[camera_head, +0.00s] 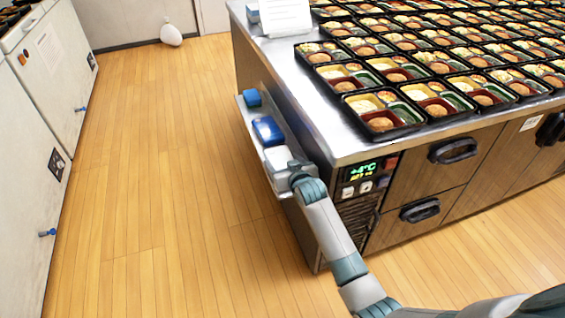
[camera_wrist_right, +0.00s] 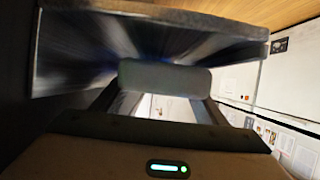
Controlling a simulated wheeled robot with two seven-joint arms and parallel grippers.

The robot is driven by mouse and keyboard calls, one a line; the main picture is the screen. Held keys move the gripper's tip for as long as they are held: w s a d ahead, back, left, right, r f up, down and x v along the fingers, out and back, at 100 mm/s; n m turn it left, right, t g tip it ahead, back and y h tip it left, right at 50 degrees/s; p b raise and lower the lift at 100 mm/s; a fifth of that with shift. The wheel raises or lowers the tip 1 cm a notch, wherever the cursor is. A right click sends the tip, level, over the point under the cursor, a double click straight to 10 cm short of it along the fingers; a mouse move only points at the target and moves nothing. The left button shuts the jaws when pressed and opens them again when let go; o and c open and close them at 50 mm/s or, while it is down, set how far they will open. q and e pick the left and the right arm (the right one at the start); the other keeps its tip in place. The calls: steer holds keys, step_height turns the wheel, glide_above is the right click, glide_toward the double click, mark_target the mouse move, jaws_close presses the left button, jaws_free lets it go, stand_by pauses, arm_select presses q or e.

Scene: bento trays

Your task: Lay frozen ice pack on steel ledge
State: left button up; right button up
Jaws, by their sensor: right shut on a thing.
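The steel ledge (camera_head: 264,158) is a narrow shelf along the counter's left side. A blue and white pack (camera_head: 267,130) lies on its middle, and a smaller blue block (camera_head: 252,97) sits at its far end. My right gripper (camera_head: 288,167) is at the near end of the ledge, shut on what looks like the pale ice pack (camera_head: 278,157). The gripper partly covers it, and I cannot tell whether it rests on the ledge. In the right wrist view a blurred metallic plate (camera_wrist_right: 150,45) with blue reflections is close to the gripper. My left gripper is not in view.
The counter (camera_head: 345,150) holds many filled bento trays (camera_head: 385,115) and has a lit temperature display (camera_head: 362,169). White cabinets (camera_head: 55,75) stand at the left. A white bottle-like thing (camera_head: 171,34) is on the floor. The wooden floor between is clear.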

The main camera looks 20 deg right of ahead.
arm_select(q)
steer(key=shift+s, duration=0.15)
arm_select(e)
steer(key=shift+r, duration=0.1)
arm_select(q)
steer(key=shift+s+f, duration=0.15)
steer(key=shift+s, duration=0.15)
arm_select(e)
steer(key=shift+f, duration=0.3)
steer(key=shift+f, duration=0.1)
